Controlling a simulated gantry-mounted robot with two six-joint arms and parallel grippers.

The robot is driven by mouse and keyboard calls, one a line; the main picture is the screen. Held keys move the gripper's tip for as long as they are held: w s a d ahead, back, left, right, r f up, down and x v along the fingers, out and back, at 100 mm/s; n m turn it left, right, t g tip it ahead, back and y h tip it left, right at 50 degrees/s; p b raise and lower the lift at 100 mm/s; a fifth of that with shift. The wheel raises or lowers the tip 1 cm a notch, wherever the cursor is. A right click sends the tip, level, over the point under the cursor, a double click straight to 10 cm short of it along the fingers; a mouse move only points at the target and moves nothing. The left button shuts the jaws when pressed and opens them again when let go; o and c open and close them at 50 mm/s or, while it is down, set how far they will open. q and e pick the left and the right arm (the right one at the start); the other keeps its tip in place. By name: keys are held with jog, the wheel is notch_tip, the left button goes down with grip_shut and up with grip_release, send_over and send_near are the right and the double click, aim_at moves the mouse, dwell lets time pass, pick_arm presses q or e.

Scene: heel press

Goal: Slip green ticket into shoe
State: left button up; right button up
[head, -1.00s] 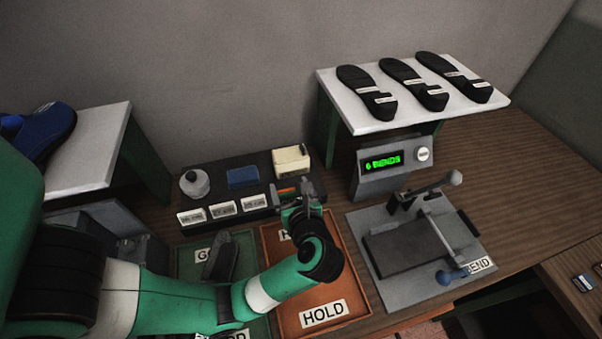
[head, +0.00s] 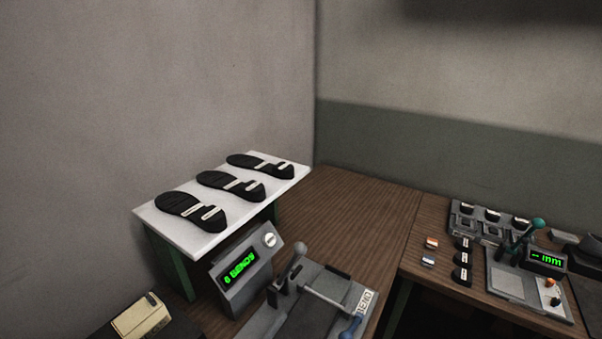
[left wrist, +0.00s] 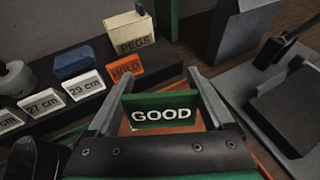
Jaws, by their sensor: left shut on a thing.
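The green ticket (left wrist: 160,102), lettered GOOD, is between the fingers of my left gripper (left wrist: 160,78) in the left wrist view. The gripper is shut on it, and the ticket's lettered face is toward the camera. No whole shoe shows in the current views. A dark rounded thing (left wrist: 33,160) is cut off at the lower left of the left wrist view; I cannot tell what it is.
An orange HOLD ticket (left wrist: 125,68) stands in the dark rack beside a PEGS box (left wrist: 130,32) and a blue block (left wrist: 73,66). Black soles (head: 190,208) lie on a white shelf (head: 205,250). The bend press (head: 315,310) stands in front. A side bench holds a gauge (head: 545,262).

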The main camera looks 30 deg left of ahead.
pick_arm(q)
jog(key=w+d+r+m+t+h+p, duration=0.1)
jog(key=w+d+m+t+h, duration=0.25)
jog(key=d+m, duration=0.2)
jog(key=w+d+r+m+t+h, duration=0.1)
jog(key=w+d+m+t+h, duration=0.25)
jog(key=d, duration=0.35)
notch_tip(320, 180, up, 27)
jog(key=s+p, duration=0.2)
jog(key=p, duration=2.5)
jog(key=shift+s+h, duration=0.4)
jog(key=shift+a+f, duration=0.1)
